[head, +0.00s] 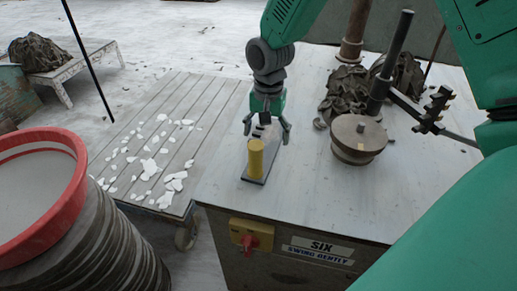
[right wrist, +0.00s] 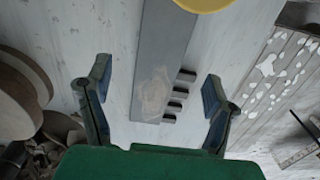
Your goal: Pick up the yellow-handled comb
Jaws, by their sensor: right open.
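The comb is a flat grey plate with a thick yellow handle (head: 255,158), near the front left edge of the grey tabletop. The handle appears to stand up from the plate's near end. In the right wrist view the grey plate (right wrist: 160,45) shows dark teeth along its right side, and part of the yellow handle (right wrist: 203,4) is cut off by the top edge. My right gripper (head: 267,133) is open above the plate's far end, behind the handle. In the right wrist view its fingers (right wrist: 157,75) lie on either side of the plate, apart from it. My left gripper is not in view.
White scraps (head: 148,168) cover a slatted cart at left. A red-rimmed tub (head: 75,175) stands front left.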

